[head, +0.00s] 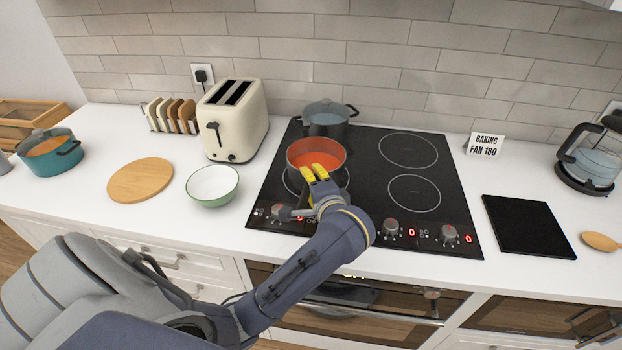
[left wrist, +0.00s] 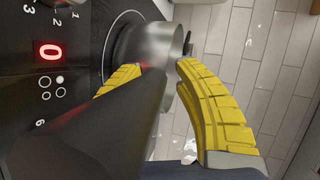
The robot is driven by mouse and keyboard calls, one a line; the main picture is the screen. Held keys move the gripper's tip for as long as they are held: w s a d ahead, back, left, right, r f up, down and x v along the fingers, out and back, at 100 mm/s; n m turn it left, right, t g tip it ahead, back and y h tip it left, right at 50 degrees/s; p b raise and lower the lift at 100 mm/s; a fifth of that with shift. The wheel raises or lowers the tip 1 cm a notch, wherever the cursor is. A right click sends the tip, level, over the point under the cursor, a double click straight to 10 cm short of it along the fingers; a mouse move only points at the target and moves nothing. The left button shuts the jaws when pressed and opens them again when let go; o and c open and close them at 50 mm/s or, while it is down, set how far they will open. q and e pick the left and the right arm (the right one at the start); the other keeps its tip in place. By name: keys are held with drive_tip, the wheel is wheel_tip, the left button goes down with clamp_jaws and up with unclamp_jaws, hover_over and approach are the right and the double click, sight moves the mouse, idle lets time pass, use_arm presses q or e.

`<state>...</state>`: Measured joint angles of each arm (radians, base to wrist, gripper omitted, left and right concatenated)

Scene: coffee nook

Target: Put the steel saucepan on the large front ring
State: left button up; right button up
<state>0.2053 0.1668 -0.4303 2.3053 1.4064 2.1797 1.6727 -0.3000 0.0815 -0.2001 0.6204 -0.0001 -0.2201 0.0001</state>
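The steel saucepan (head: 316,158), with orange-red contents, is at the large front-left ring (head: 347,186) of the black hob. Part of that ring shows around its base, and I cannot tell whether the pan is centred. Its steel wall (left wrist: 150,42) fills the upper middle of the left wrist view. Its dark handle (left wrist: 105,125) points towards that camera. My left gripper (head: 315,173) is at the pan's front side. Its yellow fingers (left wrist: 160,68) lie either side of the handle, with a gap at the right finger, so it looks open. My right gripper is out of view.
A lidded dark pot (head: 326,122) stands on the back-left ring, close behind the saucepan. The right rings (head: 414,192) are empty. Knobs (head: 391,228) line the hob's front edge. A toaster (head: 236,122) and green-white bowl (head: 212,186) stand left; a black slab (head: 528,226) lies right.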

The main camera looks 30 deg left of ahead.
use_arm(q)
drive_tip(key=v, duration=1.1)
